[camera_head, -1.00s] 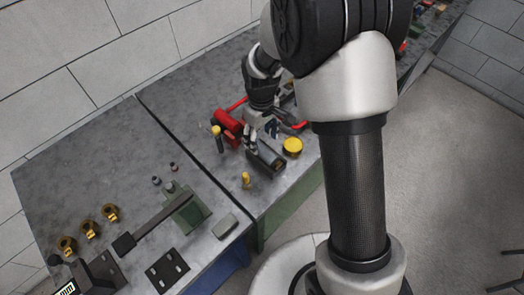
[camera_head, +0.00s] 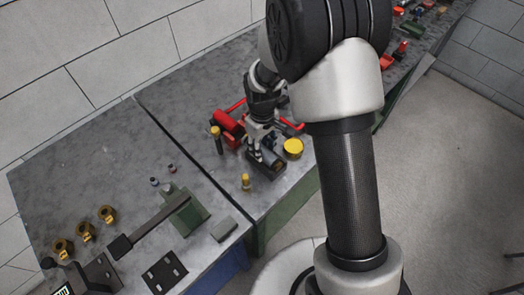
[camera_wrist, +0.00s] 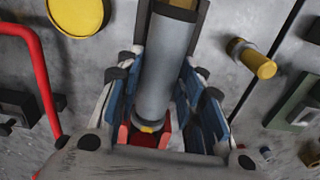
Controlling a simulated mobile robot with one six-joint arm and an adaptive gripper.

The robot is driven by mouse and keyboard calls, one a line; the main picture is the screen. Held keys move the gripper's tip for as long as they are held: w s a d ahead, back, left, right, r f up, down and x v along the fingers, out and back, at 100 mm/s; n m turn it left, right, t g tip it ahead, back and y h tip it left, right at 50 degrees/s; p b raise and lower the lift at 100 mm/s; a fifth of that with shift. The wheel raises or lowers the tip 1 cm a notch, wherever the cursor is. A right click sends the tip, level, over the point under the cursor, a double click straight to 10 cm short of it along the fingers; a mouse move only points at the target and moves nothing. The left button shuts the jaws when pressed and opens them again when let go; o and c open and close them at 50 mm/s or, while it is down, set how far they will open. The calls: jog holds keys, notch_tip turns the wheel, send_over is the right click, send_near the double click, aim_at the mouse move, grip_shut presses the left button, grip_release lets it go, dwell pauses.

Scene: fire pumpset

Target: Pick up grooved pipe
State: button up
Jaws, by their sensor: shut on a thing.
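The grooved pipe (camera_wrist: 166,65) is a grey cylinder between the fingers of my gripper (camera_wrist: 160,100) in the wrist view. The blue-padded fingers are shut on it from both sides. The pipe lies along a dark trough-like holder (camera_wrist: 203,30), whose walls show on either side of its far part. In the head view my gripper (camera_head: 262,143) reaches down over the holder (camera_head: 268,167) near the bench's front edge. The pipe (camera_head: 272,157) is partly hidden there by the fingers. I cannot tell whether it is clear of the holder.
A yellow round lid (camera_head: 293,148) is right of the holder. A yellow-handled tool (camera_head: 245,181) stands in front and another (camera_head: 216,136) behind left. Left, a green vise-like tool (camera_head: 188,210) stands on the bench.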

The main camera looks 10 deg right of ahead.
aim_at(262, 148)
grip_shut()
jog(key=shift+r, duration=0.1)
dwell(0.3)
notch_tip(262, 148, up, 20)
jog(key=p, duration=0.5)
jog(key=shift+f+b, duration=6.1)
jog(key=shift+f, duration=3.85)
